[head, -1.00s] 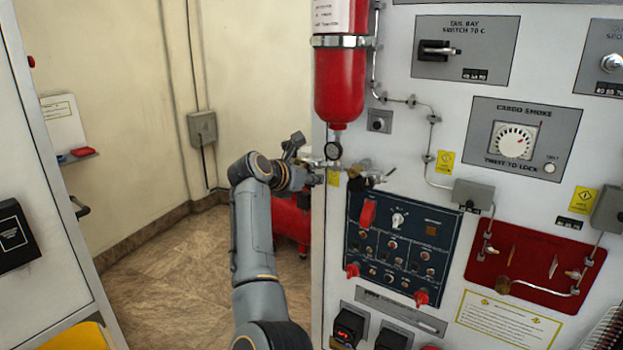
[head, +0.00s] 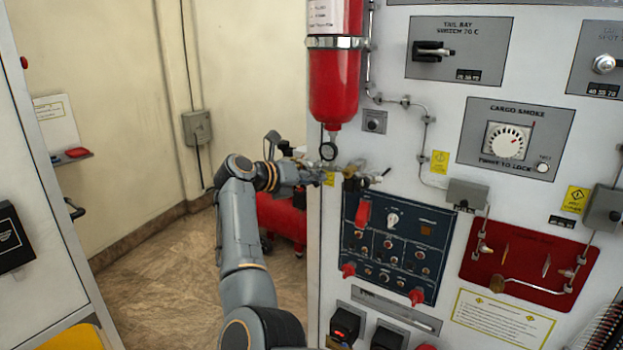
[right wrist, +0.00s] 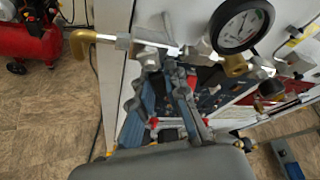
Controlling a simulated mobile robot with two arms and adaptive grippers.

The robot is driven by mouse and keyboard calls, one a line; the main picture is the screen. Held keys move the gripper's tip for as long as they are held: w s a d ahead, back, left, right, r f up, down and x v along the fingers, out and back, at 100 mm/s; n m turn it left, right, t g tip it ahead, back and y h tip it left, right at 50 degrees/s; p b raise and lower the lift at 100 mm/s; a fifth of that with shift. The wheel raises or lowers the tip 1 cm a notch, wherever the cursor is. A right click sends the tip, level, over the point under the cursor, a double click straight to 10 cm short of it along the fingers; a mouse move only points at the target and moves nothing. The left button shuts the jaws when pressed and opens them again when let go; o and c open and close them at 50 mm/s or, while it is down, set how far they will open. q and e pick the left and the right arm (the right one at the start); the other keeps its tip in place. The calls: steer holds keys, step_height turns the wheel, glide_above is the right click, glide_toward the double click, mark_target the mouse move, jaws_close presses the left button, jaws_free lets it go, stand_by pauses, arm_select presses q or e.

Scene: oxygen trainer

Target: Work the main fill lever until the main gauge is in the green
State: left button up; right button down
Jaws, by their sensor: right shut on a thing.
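The main gauge (head: 328,151) is a small round dial on the pipework below the red cylinder, at the panel's left edge. In the right wrist view the gauge (right wrist: 243,24) is larger, with a white face and black rim; I cannot tell whether its needle is in the green. My right gripper (head: 326,173) is at the metal fittings just below the gauge. In the right wrist view the gripper (right wrist: 168,82) has its fingers closed at the silver and brass fitting. It is shut on the main fill lever, which its fingers mostly hide. My left gripper is not in view.
A red cylinder (head: 334,85) hangs above the gauge. A dark blue switch panel (head: 400,245) with red guards lies just below the fittings. A red tank (head: 283,218) stands on the floor behind my arm. The floor (head: 170,262) to the left is open.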

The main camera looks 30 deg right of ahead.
steer(key=shift+r, duration=0.1)
stand_by(0.4)
steer(key=c, duration=1.3)
jaws_free()
